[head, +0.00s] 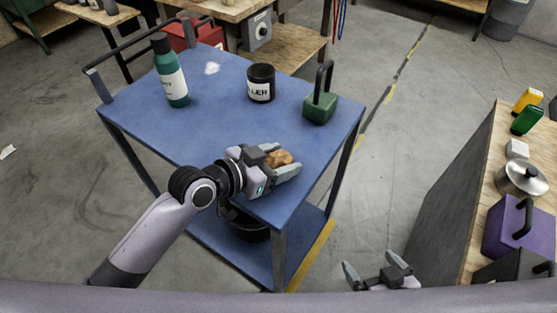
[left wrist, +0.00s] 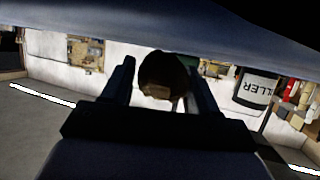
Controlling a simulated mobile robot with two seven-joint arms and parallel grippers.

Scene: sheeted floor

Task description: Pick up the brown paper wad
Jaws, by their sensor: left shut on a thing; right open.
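The brown paper wad (head: 279,158) is a small crumpled tan lump at the near right part of the blue cart's top (head: 220,128). My left gripper (head: 284,163) is shut on it, with the wad between its two fingers. In the left wrist view the wad (left wrist: 163,75) shows dark and shaded between the fingers of my left gripper (left wrist: 158,85). I cannot tell whether the wad touches the cart top. My right gripper (head: 374,272) is open and empty at the bottom of the head view, away from the cart.
On the cart stand a green bottle (head: 172,80), a black labelled can (head: 261,84), a green block with a handle (head: 320,103) and a white scrap (head: 212,68). A wooden bench (head: 480,190) with a pot (head: 522,179) and purple box (head: 510,228) stands right.

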